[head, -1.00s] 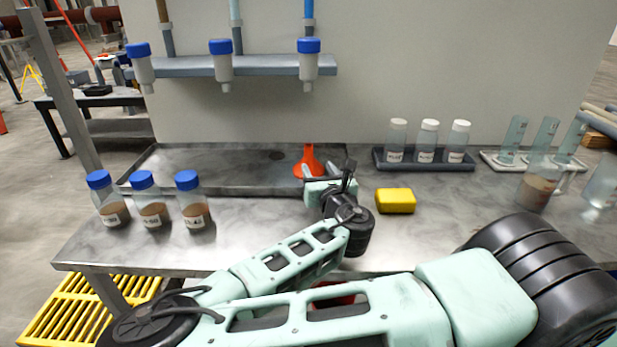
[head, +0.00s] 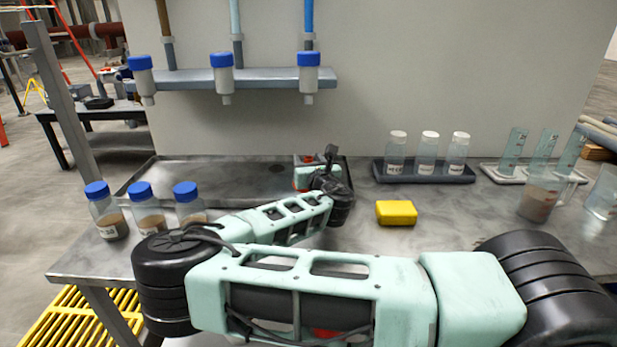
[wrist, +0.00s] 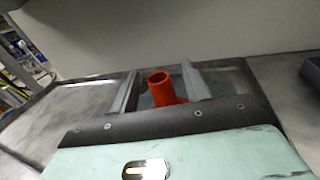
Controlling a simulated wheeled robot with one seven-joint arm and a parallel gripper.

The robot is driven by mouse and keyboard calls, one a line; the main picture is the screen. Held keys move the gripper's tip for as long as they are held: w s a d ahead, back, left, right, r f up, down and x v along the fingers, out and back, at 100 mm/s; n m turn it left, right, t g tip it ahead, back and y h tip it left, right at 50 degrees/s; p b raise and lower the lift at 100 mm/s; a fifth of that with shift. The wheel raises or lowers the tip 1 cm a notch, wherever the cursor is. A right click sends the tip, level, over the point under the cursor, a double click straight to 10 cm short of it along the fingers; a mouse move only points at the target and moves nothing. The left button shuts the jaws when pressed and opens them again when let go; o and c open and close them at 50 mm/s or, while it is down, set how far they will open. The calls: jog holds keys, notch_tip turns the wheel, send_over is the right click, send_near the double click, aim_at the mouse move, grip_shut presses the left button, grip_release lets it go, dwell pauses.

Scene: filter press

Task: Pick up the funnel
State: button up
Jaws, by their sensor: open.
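The orange funnel (wrist: 162,86) stands upright with its narrow stem up, at the right end of the steel tray in the head view. There it is mostly hidden by my wrist, with a bit of orange (head: 308,159) showing. My gripper (wrist: 157,74) is open, with one finger on each side of the stem in the wrist view. The funnel's wide lower part is hidden behind the gripper body in the wrist view.
The steel tray (head: 215,178) has a raised rim. A yellow block (head: 396,212) lies right of my wrist. A rack of white-capped bottles (head: 425,172) and glassware stand further right. Blue-capped bottles (head: 145,212) stand at left. A shelf (head: 270,78) hangs above.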

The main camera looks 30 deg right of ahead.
jog(key=shift+w, duration=0.15)
grip_shut()
